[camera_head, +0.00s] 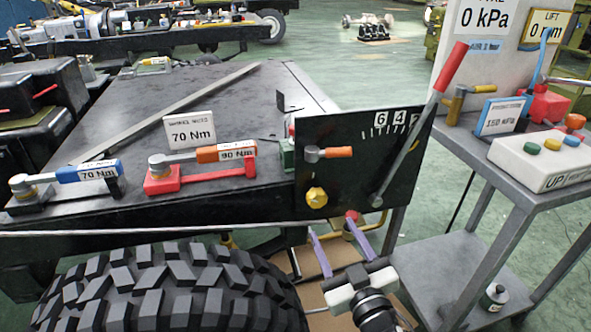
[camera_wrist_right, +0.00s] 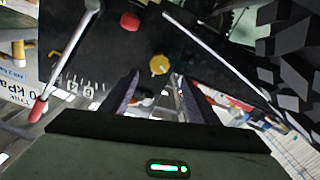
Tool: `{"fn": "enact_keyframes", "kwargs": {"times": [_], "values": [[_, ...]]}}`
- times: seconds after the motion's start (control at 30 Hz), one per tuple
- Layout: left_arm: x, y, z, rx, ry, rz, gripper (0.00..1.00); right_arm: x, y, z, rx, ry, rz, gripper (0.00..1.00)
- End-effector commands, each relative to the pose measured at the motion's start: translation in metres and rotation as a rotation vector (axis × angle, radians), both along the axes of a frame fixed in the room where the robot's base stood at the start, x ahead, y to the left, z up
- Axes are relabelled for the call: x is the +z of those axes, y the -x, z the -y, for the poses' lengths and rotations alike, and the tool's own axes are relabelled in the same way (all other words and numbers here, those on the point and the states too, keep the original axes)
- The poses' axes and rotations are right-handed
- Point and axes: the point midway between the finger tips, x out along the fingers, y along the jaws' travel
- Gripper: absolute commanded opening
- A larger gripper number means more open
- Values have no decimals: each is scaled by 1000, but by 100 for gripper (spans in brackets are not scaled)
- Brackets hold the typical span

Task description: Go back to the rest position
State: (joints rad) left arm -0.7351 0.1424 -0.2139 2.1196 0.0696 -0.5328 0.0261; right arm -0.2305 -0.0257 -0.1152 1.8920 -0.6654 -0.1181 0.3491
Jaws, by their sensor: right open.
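My right gripper (camera_head: 333,231) is open, with its two purple fingers apart and nothing seen between them. It is low in front of the black panel (camera_head: 345,180), below the panel's yellow knob (camera_head: 317,197) and to the right of the big tire (camera_head: 165,290). In the right wrist view the fingers (camera_wrist_right: 160,88) show apart, with the panel and the yellow knob (camera_wrist_right: 159,65) beyond them. A long lever with a red grip (camera_head: 450,67) leans up to the right from the panel. My left gripper is not in view.
Two torque wrenches, blue (camera_head: 88,171) and orange (camera_head: 225,153), lie on the black bench (camera_head: 250,100). A grey cart (camera_head: 478,160) with a button box (camera_head: 545,158) stands close on the right. Green floor shows between cart and panel.

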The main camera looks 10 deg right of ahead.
Motion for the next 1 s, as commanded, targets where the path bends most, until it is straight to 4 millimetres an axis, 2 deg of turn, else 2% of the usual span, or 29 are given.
{"fn": "enact_keyframes", "kwargs": {"times": [0.07, 0.17, 0.27, 0.4, 0.53, 0.67, 0.7, 0.73, 0.83, 1.0], "values": [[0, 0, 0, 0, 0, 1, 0, -4, 3, 0, 0, -4, -12, 55], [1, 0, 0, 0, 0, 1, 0, -26, 20, 2, -2, -29, -81, 55], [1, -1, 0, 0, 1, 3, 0, -68, 57, 1, 2, -79, -223, 55], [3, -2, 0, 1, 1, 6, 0, -123, 122, -11, 34, -158, -451, 55], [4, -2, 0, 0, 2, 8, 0, -156, 179, -27, 79, -220, -628, 55], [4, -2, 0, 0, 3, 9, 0, -178, 234, -46, 134, -278, -787, 55], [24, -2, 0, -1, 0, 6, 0, -158, 230, -45, 131, -273, -782, 55], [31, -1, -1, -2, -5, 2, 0, -152, 229, -44, 128, -269, -782, 55], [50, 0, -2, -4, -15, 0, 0, -135, 229, -42, 122, -257, -788, 55], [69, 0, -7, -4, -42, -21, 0, -108, 230, -39, 113, -237, -804, 55]]}}
